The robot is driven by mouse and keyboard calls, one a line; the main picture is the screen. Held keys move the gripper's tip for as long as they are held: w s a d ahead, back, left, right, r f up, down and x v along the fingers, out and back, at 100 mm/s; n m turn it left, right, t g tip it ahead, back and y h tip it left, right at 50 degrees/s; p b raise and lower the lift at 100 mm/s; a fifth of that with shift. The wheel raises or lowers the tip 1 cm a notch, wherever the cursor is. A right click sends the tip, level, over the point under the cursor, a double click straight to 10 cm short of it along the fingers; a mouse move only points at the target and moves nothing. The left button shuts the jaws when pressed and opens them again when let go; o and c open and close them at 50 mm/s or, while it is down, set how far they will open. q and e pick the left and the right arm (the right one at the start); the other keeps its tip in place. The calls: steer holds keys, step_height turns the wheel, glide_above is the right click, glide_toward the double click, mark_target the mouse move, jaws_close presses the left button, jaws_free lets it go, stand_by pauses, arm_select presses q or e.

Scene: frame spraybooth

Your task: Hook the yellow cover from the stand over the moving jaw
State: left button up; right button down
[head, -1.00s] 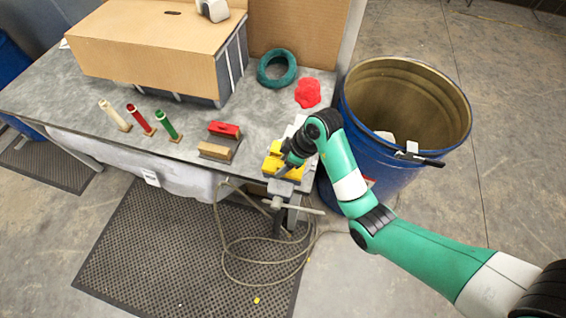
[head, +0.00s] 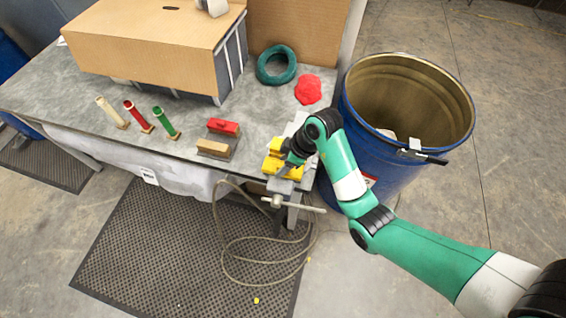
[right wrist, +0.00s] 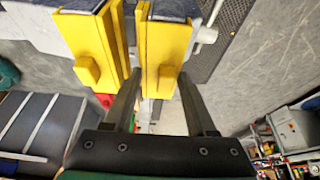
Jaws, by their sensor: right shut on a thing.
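The grey vise (head: 281,187) stands at the table's front right corner, with its handle toward the front. A yellow cover (right wrist: 165,45) is at the jaw nearer the handle, which I take as the moving jaw. My right gripper (right wrist: 160,75) is shut on this cover, one finger on each side. A second yellow cover (right wrist: 92,42) sits on the other jaw, across a narrow gap. In the head view my right gripper (head: 287,167) partly hides the covers, so I cannot tell whether the held one is fully seated. My left gripper is not in view.
A blue drum (head: 361,155) stands close to the right of my right arm. On the table are red and tan blocks (head: 222,128), several coloured tubes (head: 165,120), a red lump (head: 308,89), a green ring (head: 277,66) and a big box (head: 150,45). A hose hangs below the vise.

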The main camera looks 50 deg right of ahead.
mark_target(282, 164)
steer(key=shift+c, duration=0.6)
jaws_free()
steer(key=p+v, duration=0.1)
steer(key=v, duration=0.2)
steer(key=shift+r, duration=0.35)
steer(key=p+v, duration=0.8)
steer(key=shift+p, duration=0.4)
steer(key=shift+s, duration=0.15)
